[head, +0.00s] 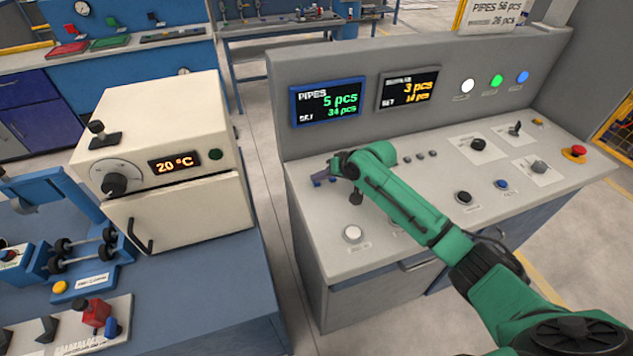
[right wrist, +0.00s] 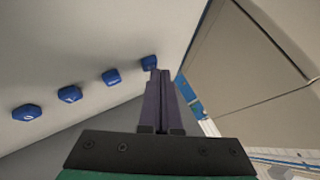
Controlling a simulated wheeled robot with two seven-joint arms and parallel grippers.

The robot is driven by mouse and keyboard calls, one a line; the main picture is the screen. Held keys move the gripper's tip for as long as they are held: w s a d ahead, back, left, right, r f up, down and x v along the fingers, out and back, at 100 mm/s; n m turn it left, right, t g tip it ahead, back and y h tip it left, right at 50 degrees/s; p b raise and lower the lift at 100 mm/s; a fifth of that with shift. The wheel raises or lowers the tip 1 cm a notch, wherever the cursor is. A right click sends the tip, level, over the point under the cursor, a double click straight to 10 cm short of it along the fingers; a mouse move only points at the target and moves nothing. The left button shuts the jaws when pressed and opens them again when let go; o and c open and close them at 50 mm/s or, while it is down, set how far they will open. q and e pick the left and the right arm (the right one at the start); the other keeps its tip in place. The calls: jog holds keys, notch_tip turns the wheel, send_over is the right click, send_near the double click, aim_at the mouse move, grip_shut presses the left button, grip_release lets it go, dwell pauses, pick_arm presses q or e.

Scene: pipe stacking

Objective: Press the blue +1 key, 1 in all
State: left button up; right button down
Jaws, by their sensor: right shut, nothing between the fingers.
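In the right wrist view a row of blue keys stands on the pale panel: one (right wrist: 27,112), a second (right wrist: 70,94), a third (right wrist: 111,77), and an end key (right wrist: 149,62). Their marks are too small to read, so I cannot tell which is +1. My right gripper (right wrist: 157,76) is shut and empty, its fingertips at the end key and partly covering it. I cannot tell whether they touch. In the head view my right gripper (head: 323,180) is low over the console's left end, where my arm hides most of the keys. My left gripper is not in view.
The console (head: 345,262) carries a green PIPES display (head: 328,101) reading 5 pcs over 34 pcs, and an amber display (head: 408,88). A white button (head: 352,233), several knobs and a red emergency button (head: 574,151) are on its top. A cream oven (head: 165,160) stands left.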

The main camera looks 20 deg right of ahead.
aim_at(319, 187)
jog(key=shift+f, duration=0.35)
dwell(0.4)
jog(key=shift+r+p, duration=0.85)
jog(key=shift+p, duration=0.1)
notch_tip(319, 187, up, 5)
jog(key=p, duration=0.5)
